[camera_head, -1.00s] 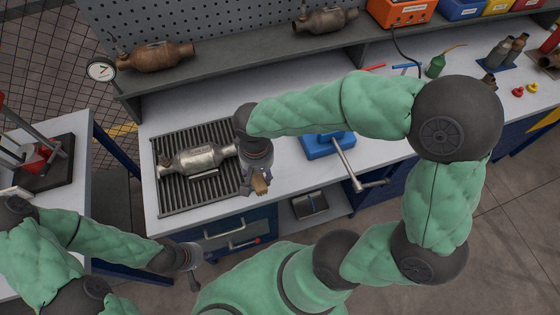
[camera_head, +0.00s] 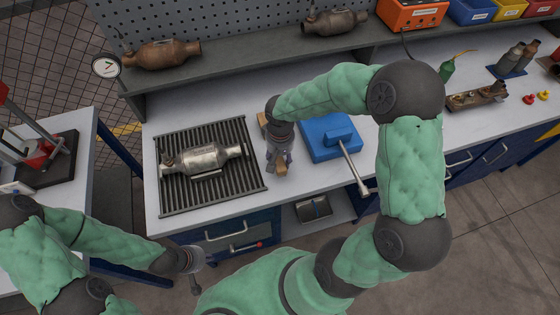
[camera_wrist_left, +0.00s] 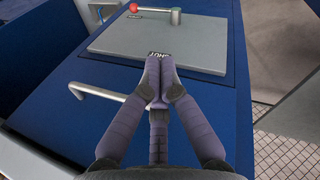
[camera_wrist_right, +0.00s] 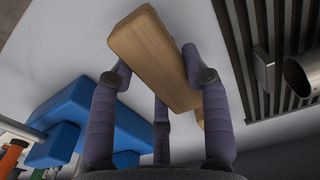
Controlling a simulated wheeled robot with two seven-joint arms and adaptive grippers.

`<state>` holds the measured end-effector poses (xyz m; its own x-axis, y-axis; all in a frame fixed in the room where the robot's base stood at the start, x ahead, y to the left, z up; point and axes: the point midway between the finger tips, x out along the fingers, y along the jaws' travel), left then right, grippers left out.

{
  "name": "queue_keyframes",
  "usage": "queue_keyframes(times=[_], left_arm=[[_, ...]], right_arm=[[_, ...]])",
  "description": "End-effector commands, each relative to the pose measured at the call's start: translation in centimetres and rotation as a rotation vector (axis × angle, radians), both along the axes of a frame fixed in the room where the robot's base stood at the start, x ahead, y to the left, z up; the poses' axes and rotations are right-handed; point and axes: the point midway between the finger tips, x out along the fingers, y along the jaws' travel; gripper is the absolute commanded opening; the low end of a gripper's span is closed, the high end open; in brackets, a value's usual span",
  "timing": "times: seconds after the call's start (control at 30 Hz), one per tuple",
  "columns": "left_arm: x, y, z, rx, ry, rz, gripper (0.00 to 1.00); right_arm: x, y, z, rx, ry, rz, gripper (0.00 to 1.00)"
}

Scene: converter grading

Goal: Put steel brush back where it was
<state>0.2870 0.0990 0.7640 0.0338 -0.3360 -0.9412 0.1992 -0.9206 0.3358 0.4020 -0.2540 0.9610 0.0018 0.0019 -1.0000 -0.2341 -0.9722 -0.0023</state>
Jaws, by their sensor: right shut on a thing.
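The steel brush shows as a light wooden block (camera_wrist_right: 155,55) in the right wrist view, between the fingers of my right gripper (camera_wrist_right: 160,65). The gripper is over the bench between the slatted grate and a blue device. The bristles are hidden, and I cannot tell whether the brush touches the bench. My left gripper (camera_wrist_left: 160,75) is shut and empty, in front of the blue drawer unit; it shows in the head view (camera_head: 194,270).
A metal converter (camera_head: 203,160) lies on the slatted grate (camera_head: 176,207). The blue device (camera_head: 318,135) with a long grey lever (camera_head: 354,170) stands just right of my right gripper. Rusty converters (camera_head: 160,54) sit on the shelf above. Bench front left of the lever is clear.

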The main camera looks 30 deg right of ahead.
Motion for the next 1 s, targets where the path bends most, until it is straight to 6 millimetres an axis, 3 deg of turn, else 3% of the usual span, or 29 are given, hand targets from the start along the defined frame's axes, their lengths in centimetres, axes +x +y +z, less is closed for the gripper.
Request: queue_keyframes(times=[0.13, 0.53, 0.57, 0.63, 1.0], left_arm=[[0.0, 0.0, -0.6, 0.000, 0.000, 0.000, 0.00], [0.0, 0.0, -1.0, 0.000, 0.000, 0.000, 0.00], [0.0, 0.0, -0.9, 0.000, 0.000, 0.000, 0.00], [0.0, 0.0, -0.8, 0.000, 0.000, 0.000, 0.00], [0.0, 0.0, -0.7, 0.000, 0.000, 0.000, 0.00]], right_arm=[[-0.1, 0.0, -2.1, -0.001, 0.002, 0.000, 0.17], [0.0, 0.0, -2.5, 0.000, 0.001, 0.000, 0.17], [-0.1, 0.1, -2.5, 0.000, 0.001, 0.000, 0.53], [-0.1, 0.1, -2.4, 0.000, 0.001, 0.000, 0.71], [-0.1, 0.1, -2.3, 0.000, 0.001, 0.000, 0.71]])
